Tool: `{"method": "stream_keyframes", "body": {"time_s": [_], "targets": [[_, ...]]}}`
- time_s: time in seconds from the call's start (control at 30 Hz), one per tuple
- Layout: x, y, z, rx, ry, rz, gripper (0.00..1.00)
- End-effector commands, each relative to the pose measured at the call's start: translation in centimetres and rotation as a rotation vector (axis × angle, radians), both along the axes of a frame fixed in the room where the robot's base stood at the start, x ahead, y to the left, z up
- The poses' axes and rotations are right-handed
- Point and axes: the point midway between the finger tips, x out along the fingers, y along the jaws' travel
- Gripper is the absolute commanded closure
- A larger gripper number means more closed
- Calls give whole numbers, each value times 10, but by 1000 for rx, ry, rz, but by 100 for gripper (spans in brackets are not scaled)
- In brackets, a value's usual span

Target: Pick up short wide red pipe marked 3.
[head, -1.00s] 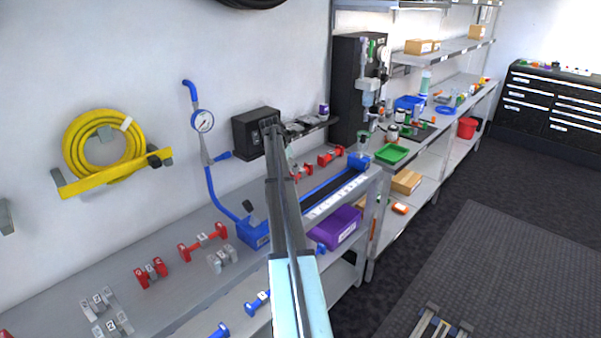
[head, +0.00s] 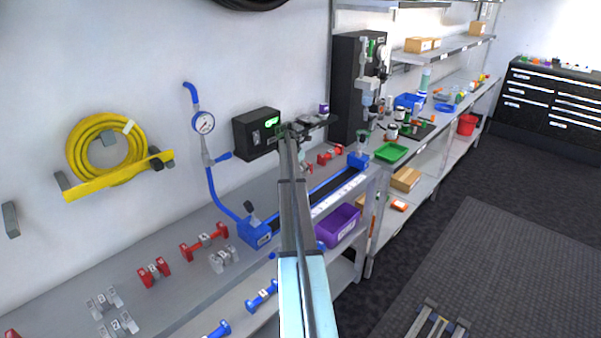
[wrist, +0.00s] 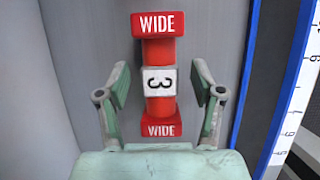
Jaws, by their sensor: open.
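The short wide red pipe marked 3 (wrist: 159,110) fills the middle of the wrist view. It has red ends labelled WIDE and a white middle band with a black 3, and lies on the grey bench top. My gripper (wrist: 160,85) is open, with one pale green finger on each side of the pipe and a visible gap on both sides. Nothing is held. In the head view my arm hides most of the gripper and this spot on the bench.
A blue-edged channel with a white ruler (wrist: 292,110) runs close on the right in the wrist view. Another red pipe (head: 330,155) lies farther along the bench. A black box (head: 256,133) is on the wall behind. Several red and grey pipes lie at the near left.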

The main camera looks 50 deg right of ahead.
Motion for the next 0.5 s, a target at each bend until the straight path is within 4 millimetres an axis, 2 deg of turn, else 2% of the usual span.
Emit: {"method": "stream_keyframes", "body": {"time_s": [0.17,0.2,0.37,0.4,0.5], "targets": [[0,0,-1,0,0,0,33],[0,0,-1,0,0,0,40],[0,0,-1,0,0,0,97],[0,0,-1,0,0,0,100],[0,0,-1,0,0,0,100]]}}
